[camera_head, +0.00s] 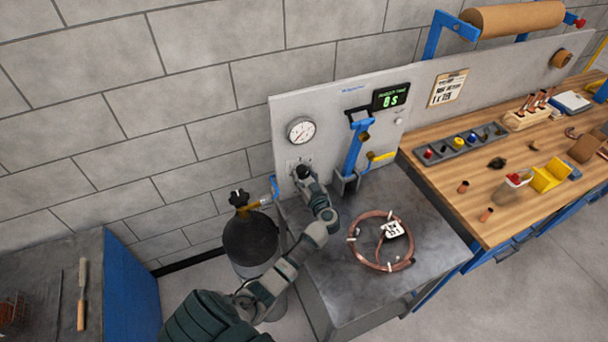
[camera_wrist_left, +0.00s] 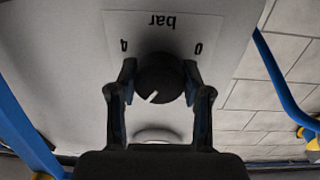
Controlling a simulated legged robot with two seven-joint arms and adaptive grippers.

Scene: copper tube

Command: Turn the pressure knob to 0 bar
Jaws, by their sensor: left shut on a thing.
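The black pressure knob (camera_wrist_left: 158,72) sits on a white plate (camera_wrist_left: 207,28) marked "bar", 4 and 0, which appears upside down in the left wrist view. The 0 is at the right of that view and the 4 at the left. The knob's white mark points down and slightly left there, at neither number. My left gripper (camera_wrist_left: 157,90) is shut on the knob, one finger on each side. In the head view, my left gripper (camera_head: 306,179) reaches the panel below the round dial gauge (camera_head: 300,131) and mostly hides the knob. My right gripper is out of view.
A copper tube coil (camera_head: 354,252) lies on the grey bench (camera_head: 428,232). A dark gas cylinder (camera_head: 250,240) stands beside my forearm. A wooden workbench (camera_head: 455,182) with tools is at right.

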